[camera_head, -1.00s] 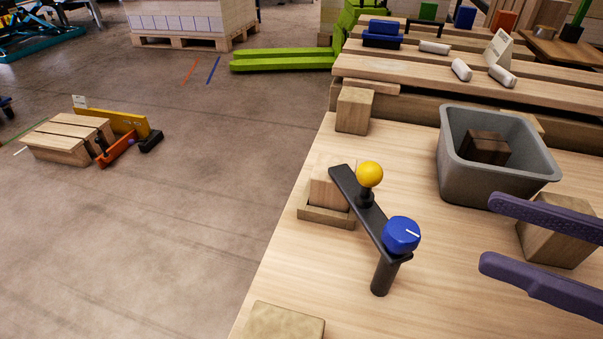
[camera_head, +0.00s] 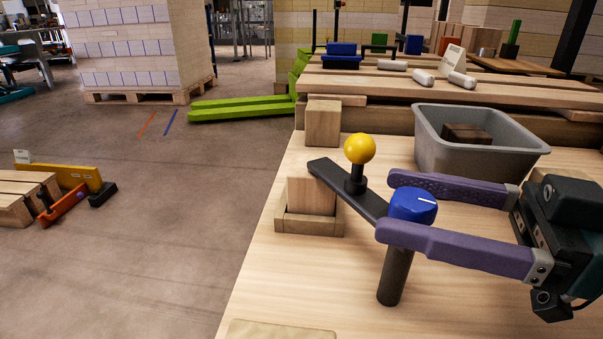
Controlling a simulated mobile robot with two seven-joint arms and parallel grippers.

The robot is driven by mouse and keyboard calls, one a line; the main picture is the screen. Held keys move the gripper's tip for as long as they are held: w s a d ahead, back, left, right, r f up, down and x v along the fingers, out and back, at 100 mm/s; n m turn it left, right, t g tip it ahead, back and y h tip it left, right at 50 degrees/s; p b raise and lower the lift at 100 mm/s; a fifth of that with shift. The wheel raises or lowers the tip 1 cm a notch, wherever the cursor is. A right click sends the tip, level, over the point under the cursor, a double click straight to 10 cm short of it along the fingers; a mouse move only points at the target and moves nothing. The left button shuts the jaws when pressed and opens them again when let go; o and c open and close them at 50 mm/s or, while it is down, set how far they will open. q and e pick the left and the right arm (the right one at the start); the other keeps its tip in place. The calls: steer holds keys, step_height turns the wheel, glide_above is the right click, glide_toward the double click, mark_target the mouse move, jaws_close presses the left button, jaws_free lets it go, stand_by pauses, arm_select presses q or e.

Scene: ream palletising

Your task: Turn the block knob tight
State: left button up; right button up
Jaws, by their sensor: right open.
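The block knob (camera_head: 413,204) is a blue round knob with a white line on top, at the near end of a dark flat bar (camera_head: 345,190) on a black post (camera_head: 395,275). A yellow ball (camera_head: 360,149) stands on the bar on a short dark stem. A wooden block (camera_head: 311,195) sits under the bar's far end in a low wooden tray (camera_head: 309,225). My right gripper (camera_head: 385,205) is open, with purple fingers on either side of the blue knob. I cannot tell whether they touch it. My left gripper is not in view.
A grey bin (camera_head: 480,156) with a dark brown block (camera_head: 467,134) inside stands behind my right gripper. Wooden beams and small white rolls lie at the back. A wooden block (camera_head: 322,123) stands at the table's far left. The table's left edge drops to open floor.

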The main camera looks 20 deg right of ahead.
steer(key=shift+w+a, duration=0.2)
jaws_close()
stand_by(0.6)
